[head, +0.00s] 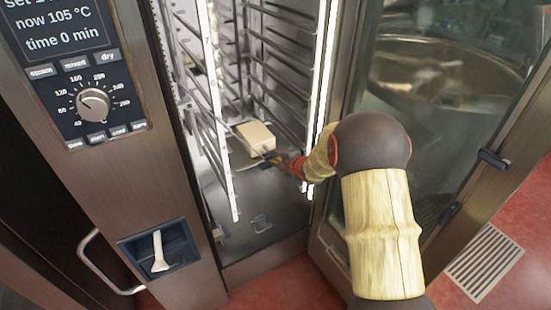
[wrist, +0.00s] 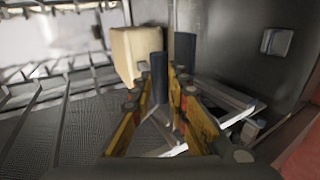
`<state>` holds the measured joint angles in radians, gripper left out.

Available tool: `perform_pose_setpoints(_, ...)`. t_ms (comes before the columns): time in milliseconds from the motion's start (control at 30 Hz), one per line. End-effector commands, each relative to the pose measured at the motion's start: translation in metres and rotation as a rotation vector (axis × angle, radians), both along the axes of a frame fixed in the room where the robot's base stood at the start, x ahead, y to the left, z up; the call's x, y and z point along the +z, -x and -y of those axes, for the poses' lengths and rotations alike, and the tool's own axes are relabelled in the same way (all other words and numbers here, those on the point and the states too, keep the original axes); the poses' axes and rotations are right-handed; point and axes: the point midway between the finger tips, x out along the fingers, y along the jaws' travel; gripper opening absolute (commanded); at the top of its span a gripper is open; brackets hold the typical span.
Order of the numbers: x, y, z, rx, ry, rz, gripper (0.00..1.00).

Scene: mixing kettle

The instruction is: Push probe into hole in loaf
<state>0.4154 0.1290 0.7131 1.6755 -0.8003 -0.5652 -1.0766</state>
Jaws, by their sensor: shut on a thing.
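The loaf (head: 256,138) is a pale, box-shaped block inside the open oven cabinet. It also shows in the wrist view (wrist: 134,55), just beyond and left of my fingertips. My gripper (head: 272,158) is inside the cabinet, close to the loaf's near right side. In the wrist view its two dark fingertips (wrist: 171,68) stand close together with a narrow gap, shut on the probe. The probe is mostly hidden between the fingers, and its tip cannot be made out. The hole in the loaf is not visible, and I cannot tell whether the probe touches the loaf.
Wire side racks (head: 214,130) line the cabinet on both sides. The open glass door (head: 430,110) stands right of my arm. The control panel (head: 75,70) is at the left, above a recess with a white handle (head: 159,252). The cabinet floor in front is mostly clear.

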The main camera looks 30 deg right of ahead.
Motion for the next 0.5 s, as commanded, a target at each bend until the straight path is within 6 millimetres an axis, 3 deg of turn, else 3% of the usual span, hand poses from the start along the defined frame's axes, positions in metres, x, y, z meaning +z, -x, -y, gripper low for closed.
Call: perform_pose_setpoints(500,0.0005,-0.0047,-0.0003,0.000,0.000,0.001,0.00)
